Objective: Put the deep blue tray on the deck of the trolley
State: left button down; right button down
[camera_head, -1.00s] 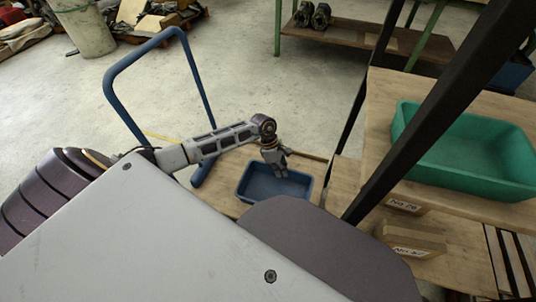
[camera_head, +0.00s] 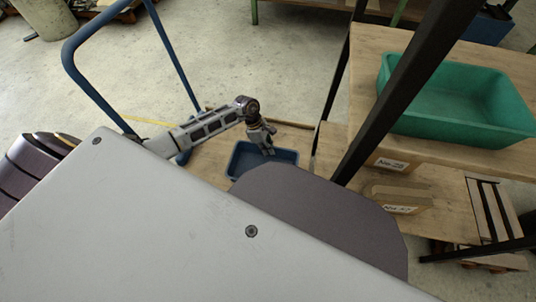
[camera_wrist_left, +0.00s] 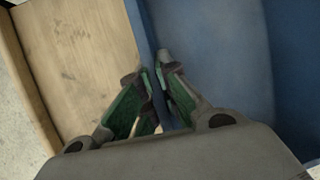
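The deep blue tray (camera_head: 240,161) is over the wooden deck (camera_head: 208,160) of the trolley, level and near its right part; its near side is hidden behind my own body. I cannot tell for sure whether its base touches the deck. My left gripper (camera_head: 268,151) reaches down to the tray from above. In the left wrist view my left gripper (camera_wrist_left: 150,72) has its green-padded fingers on either side of the tray's wall (camera_wrist_left: 143,30), closed on it. The deck (camera_wrist_left: 75,60) lies beside the tray there. My right gripper is not in view.
The trolley's blue handle (camera_head: 90,88) rises at the left. A wooden rack at the right has a dark post (camera_head: 400,100), a green bin (camera_head: 455,130) on its shelf and number labels (camera_head: 392,164). Open concrete floor lies behind the trolley.

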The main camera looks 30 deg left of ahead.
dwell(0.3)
